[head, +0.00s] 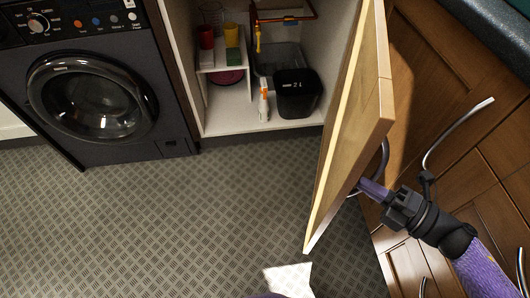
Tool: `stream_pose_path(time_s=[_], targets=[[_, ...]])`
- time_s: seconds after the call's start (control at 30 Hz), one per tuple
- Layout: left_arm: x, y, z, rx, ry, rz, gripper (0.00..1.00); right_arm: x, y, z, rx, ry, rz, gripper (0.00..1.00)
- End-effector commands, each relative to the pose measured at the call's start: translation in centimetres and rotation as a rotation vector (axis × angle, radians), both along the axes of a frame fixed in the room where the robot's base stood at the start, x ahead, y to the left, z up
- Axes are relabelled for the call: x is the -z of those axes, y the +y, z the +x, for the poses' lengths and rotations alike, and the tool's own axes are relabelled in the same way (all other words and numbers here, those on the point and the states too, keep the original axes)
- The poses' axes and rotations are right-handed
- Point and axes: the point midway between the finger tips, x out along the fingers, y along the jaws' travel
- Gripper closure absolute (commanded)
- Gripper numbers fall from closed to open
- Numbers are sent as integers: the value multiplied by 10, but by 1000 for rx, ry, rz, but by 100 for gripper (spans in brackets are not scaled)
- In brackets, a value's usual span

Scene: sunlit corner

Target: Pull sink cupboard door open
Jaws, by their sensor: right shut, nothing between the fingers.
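The sink cupboard door (345,130) is wooden and stands wide open, swung out to the right, with its pale edge facing me. Its curved metal handle (384,160) shows on the outer face, partly hidden by the door. My right gripper (366,189) is on the outer side of the door, at the lower end of the handle. Its fingers are shut with nothing between them; whether they touch the door or handle I cannot tell. The open cupboard (240,121) shows its white interior. My left gripper is not in view.
Inside the cupboard are a black bin (297,94), a white and orange bottle (264,106) and cups on a small shelf (222,66). A dark washing machine (95,95) stands at left. Wooden cabinets with metal handles (455,132) line the right. The patterned floor (200,215) is clear.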

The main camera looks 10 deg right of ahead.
Motion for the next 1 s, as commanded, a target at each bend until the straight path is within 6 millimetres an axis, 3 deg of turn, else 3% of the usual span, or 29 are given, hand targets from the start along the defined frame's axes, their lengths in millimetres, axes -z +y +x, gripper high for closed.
stream_pose_path(time_s=[0.17, 0.53, 0.63, 0.8, 1.0], targets=[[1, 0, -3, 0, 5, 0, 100, -2, -16, -6, 1, -6, 0, 100], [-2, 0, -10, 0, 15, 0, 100, -5, -16, -6, 0, -7, 1, 100], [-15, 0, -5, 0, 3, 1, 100, -25, -16, -6, -1, -12, 1, 100], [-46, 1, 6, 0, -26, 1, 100, -74, -16, -6, -2, -14, 0, 100], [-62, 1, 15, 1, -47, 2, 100, -103, -16, -6, -1, -9, 1, 100]])
